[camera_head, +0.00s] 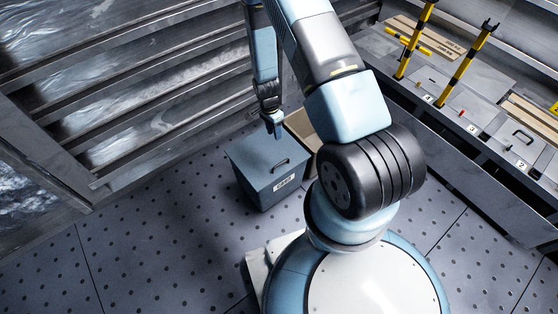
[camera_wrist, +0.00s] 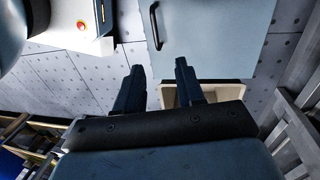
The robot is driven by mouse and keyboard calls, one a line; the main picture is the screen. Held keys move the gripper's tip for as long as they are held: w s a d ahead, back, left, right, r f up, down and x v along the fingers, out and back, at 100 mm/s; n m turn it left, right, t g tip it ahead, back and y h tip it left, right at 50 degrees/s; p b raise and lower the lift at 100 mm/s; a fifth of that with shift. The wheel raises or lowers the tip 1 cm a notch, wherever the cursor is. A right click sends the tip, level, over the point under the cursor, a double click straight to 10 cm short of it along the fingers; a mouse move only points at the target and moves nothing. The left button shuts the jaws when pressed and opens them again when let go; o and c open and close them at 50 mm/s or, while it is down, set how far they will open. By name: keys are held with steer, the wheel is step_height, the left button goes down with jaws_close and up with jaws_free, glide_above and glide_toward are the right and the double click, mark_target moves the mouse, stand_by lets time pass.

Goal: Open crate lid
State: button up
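The crate (camera_head: 262,187) is a blue-grey box on the floor with a label on its front. Its lid (camera_head: 257,152) lies flat and closed on top, with a black handle (camera_head: 281,161). In the wrist view the lid (camera_wrist: 220,35) fills the upper middle, and the handle (camera_wrist: 155,27) shows near its left edge. My gripper (camera_head: 274,133) is over the lid's far edge, behind the handle. In the wrist view its two fingers (camera_wrist: 158,69) are apart with nothing between them. They point towards the handle but do not touch it.
An open tan box (camera_head: 301,124) stands right behind the crate; it also shows in the wrist view (camera_wrist: 230,90). A metal slatted wall (camera_head: 120,90) rises at the left. A bench (camera_head: 465,125) with numbered panels and yellow-black posts runs along the right. The perforated floor (camera_head: 150,250) at front left is clear.

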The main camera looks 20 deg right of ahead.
step_height(320, 180, down, 4)
steer(key=s, duration=0.1)
glide_above(279, 160)
steer(key=s+a, duration=0.1)
steer(key=s, duration=0.3)
step_height(279, 160, down, 12)
steer(key=shift+w+f, duration=0.15)
steer(key=shift+a, duration=0.1)
jaws_close()
stand_by(0.6)
